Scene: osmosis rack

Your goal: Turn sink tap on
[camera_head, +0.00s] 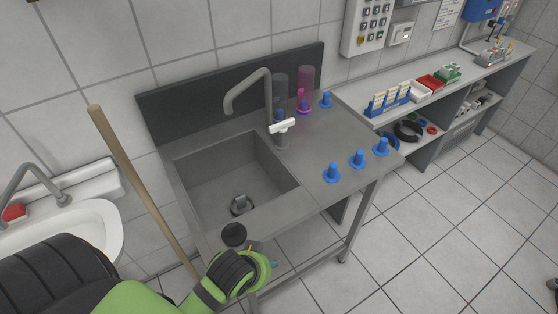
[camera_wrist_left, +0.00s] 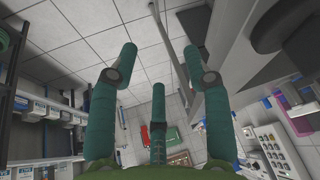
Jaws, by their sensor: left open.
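The sink tap (camera_head: 268,98) is a grey gooseneck at the back right of the steel sink basin (camera_head: 222,176). Its spout curves left over the basin. A white lever (camera_head: 281,126) sits on the tap's body and points out to the side. My left gripper (camera_wrist_left: 157,75) has its teal fingers spread, with nothing between them in the left wrist view. In the head view my left arm is low, by the front edge of the sink and well apart from the tap. Most of the fingers are hidden there. My right gripper is not in view.
Several blue pegs, one (camera_head: 332,172) near the front edge, stand on the worktop right of the basin. A pink cylinder (camera_head: 305,82) stands behind. A wooden pole (camera_head: 140,180) leans left of the sink, close to my arm. A white washbasin (camera_head: 95,225) is farther left.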

